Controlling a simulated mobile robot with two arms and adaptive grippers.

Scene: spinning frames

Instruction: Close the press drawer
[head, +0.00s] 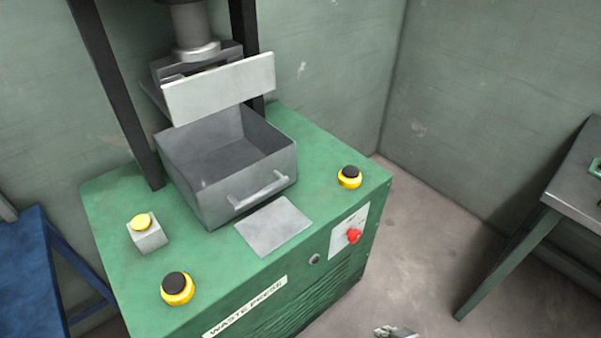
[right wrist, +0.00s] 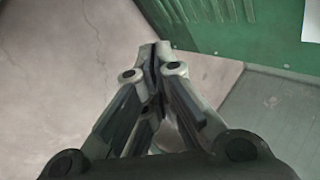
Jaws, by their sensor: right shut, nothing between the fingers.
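The press drawer (head: 240,184) is a grey open-topped box with a bar handle (head: 258,190) on its front. It sits pulled out on top of the green waste press (head: 112,215), under the press head, and looks empty. My right gripper (head: 396,332) shows only at the bottom edge of the head view, low in front of the press and well apart from the drawer. In the right wrist view its fingers (right wrist: 156,55) are together with nothing between them, above the floor beside the press's green side. My left gripper is not in view.
A light plate (head: 273,227) lies before the drawer. Yellow-and-black buttons (head: 178,289) and a yellow button on a grey box (head: 147,235) stand on the press top. A red knob (head: 354,236) is on its front.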

